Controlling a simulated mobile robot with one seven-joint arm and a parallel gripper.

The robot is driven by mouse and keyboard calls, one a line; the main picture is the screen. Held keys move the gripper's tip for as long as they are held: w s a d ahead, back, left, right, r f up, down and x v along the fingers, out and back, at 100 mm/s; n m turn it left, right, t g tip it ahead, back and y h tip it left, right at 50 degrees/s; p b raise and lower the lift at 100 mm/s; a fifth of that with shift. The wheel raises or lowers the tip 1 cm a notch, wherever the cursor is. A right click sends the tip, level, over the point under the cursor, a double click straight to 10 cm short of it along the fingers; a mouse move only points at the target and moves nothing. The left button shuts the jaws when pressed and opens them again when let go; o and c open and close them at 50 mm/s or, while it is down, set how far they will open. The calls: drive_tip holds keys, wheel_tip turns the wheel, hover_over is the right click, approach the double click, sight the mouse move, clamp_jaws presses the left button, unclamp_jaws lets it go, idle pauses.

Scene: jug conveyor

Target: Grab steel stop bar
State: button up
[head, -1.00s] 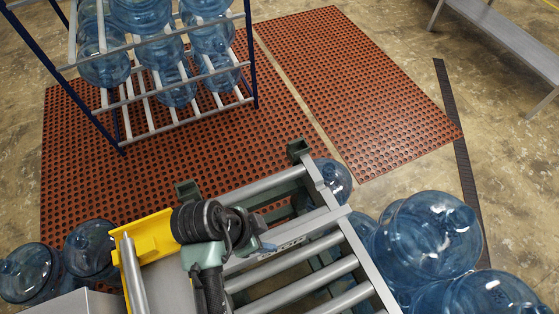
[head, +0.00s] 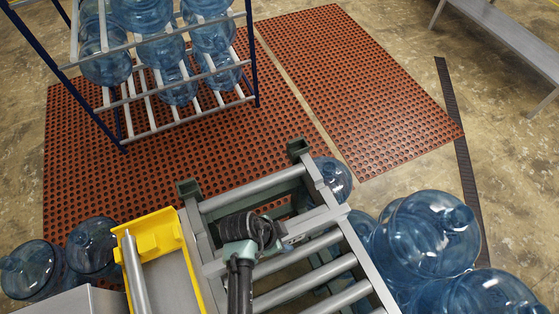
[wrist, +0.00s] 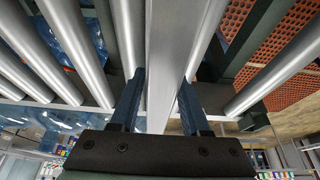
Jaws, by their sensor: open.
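The steel stop bar (head: 327,218) is a flat light-grey bar lying across the roller conveyor. My gripper (head: 288,241) is over the bar, partly hidden by my wrist in the head view. In the wrist view, the bar (wrist: 172,60) runs lengthwise between the two dark fingers of my gripper (wrist: 164,100). The fingers are open, one on each side of it. I cannot tell whether either finger touches the bar.
Conveyor rollers (head: 305,290) lie on both sides of the bar. A yellow-edged tray (head: 150,232) stands at left. Blue jugs (head: 425,235) crowd the right, more stand at left (head: 92,247). A jug rack (head: 180,118) stands on the red mat (head: 95,165) behind.

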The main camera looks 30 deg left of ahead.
drive_tip(key=shift+f, duration=0.25)
clamp_jaws()
drive_tip(key=shift+w+r, duration=0.1)
idle(1.2)
